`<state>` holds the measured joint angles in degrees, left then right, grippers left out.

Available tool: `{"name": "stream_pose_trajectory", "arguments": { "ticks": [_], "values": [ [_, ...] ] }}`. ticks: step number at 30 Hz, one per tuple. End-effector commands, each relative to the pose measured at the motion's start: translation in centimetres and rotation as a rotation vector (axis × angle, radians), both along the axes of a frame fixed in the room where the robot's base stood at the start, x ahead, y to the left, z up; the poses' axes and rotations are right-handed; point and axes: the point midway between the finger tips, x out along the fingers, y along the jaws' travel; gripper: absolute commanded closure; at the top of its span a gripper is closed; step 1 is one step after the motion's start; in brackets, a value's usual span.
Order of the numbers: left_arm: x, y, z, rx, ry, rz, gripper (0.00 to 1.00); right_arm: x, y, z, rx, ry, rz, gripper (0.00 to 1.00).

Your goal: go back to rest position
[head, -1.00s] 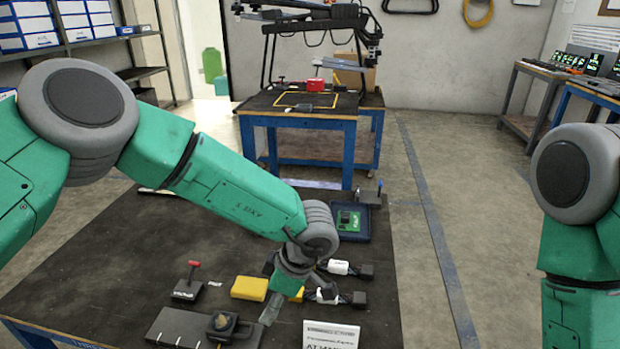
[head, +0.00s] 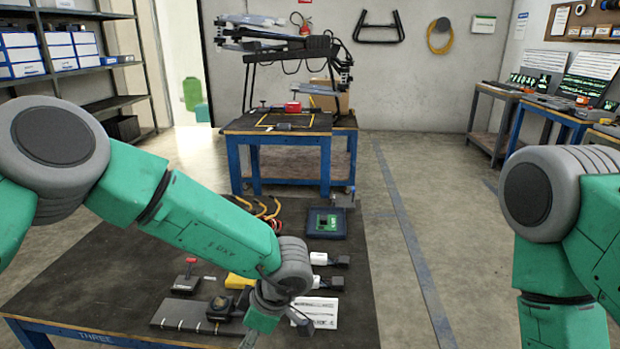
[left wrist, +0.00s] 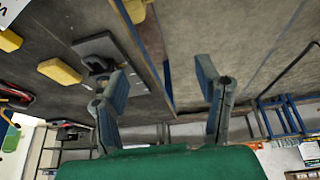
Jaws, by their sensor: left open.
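My left arm reaches in from the left in the head view, and its gripper (head: 262,328) hangs low over the front of the dark table (head: 110,265). In the left wrist view the left gripper (left wrist: 165,90) has its two fingers spread wide with nothing between them. The table edge and floor lie beyond the fingers. My right arm shows at the right of the head view as a bent green arm with a grey joint. Its gripper is outside the picture.
Near the left gripper lie a grey plate (head: 180,316), a yellow block (head: 240,281), a white paper (head: 325,310) and a red-handled tool (head: 187,280). A green circuit board (head: 326,223) lies farther back.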

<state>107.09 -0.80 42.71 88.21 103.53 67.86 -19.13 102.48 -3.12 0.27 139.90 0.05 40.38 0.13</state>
Motion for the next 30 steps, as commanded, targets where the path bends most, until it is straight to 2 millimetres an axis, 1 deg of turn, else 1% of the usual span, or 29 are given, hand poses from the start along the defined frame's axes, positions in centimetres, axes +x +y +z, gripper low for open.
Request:
{"name": "stream_pose_trajectory", "arguments": {
  "ticks": [5, 10, 14, 17, 20, 23, 24, 26, 27, 29, 30],
  "values": [
    [0.0, 2.0, -1.7, 0.055, -0.040, -0.100, 0.42, 0.1, 0.0, 0.0, 0.000, -0.003, 0.000, 1.00],
    [-0.4, 4.2, -3.4, 0.110, -0.083, -0.234, 0.42, 0.1, 0.0, 0.0, 0.000, -0.003, 0.000, 1.00],
    [-1.1, 6.0, -5.1, 0.148, -0.105, -0.377, 0.42, 0.1, 0.0, 0.0, 0.000, -0.002, 0.000, 1.00],
    [-2.3, 7.6, -6.8, 0.168, -0.110, -0.520, 0.42, 0.1, 0.0, 0.0, 0.000, -0.002, 0.000, 1.00],
    [-4.7, 9.3, -8.8, 0.170, -0.090, -0.716, 0.42, 0.1, 0.0, 0.0, 0.000, -0.002, 0.000, 1.00],
    [-8.7, 11.1, -10.8, 0.132, -0.033, -0.938, 0.42, 0.1, 0.0, 0.0, 0.000, -0.002, 0.000, 1.00],
    [-10.8, 11.8, -11.5, 0.106, 0.002, -1.022, 0.42, 0.1, 0.0, 0.0, 0.000, -0.002, 0.000, 1.00],
    [-14.0, 12.8, -12.2, 0.056, 0.060, -1.140, 0.42, 0.1, 0.0, 0.0, 0.000, -0.002, 0.000, 1.00],
    [-16.3, 13.4, -12.5, 0.018, 0.101, -1.207, 0.42, 0.1, 0.0, 0.0, 0.000, -0.002, 0.000, 1.00],
    [-19.6, 14.3, -12.7, -0.041, 0.162, -1.294, 0.42, 0.1, 0.0, 0.0, 0.000, -0.002, 0.000, 1.00],
    [-21.6, 14.8, -12.6, -0.080, 0.201, -1.341, 0.42, 0.1, 0.0, 0.0, 0.000, -0.002, 0.000, 1.00]
  ]
}}
